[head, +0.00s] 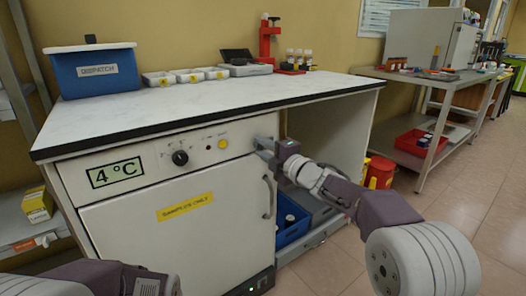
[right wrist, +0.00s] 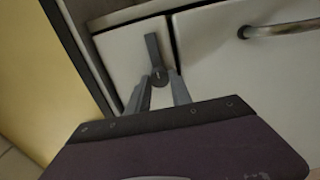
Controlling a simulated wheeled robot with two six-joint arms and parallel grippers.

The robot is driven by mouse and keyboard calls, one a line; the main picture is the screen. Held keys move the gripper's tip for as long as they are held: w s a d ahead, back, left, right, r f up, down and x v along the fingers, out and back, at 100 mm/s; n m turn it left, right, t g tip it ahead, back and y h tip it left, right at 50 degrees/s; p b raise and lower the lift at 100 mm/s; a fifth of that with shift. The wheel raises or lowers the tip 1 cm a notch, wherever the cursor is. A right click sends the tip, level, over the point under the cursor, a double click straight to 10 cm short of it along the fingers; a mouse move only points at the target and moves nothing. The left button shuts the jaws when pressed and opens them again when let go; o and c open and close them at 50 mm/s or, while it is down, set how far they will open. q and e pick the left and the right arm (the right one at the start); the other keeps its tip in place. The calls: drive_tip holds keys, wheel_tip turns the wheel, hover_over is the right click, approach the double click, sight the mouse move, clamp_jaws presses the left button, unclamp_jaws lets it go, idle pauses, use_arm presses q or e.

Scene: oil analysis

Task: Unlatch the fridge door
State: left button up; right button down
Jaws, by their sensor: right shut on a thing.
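The white fridge (head: 120,235) stands under the bench, with a "4 °C" display and a "SAMPLES ONLY" label. Its door looks closed. A curved metal handle (head: 268,197) is at the door's right edge; it also shows in the right wrist view (right wrist: 285,30). The latch (right wrist: 152,48) is a small dark grey lever with a round pivot, on the white panel beside the door. My right gripper (head: 263,148) is at the fridge's upper right corner. In the right wrist view its fingers (right wrist: 160,88) are shut on the latch's pivot end. My left gripper is out of view.
A blue "DISPATCH" box (head: 95,72), white trays (head: 187,76) and a red stand (head: 269,42) sit along the back of the white bench (head: 200,105). A blue crate (head: 290,225) is right of the fridge. The floor (head: 335,262) in front is clear.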

drive_tip(key=shift+f, duration=0.1)
idle(0.5)
drive_tip(key=c, duration=1.1)
unclamp_jaws()
drive_tip(key=shift+c, duration=0.2)
drive_tip(key=shift+s, duration=0.1)
drive_tip(key=p+v, duration=0.2)
drive_tip(key=v, duration=0.7)
drive_tip(key=shift+p, duration=0.3)
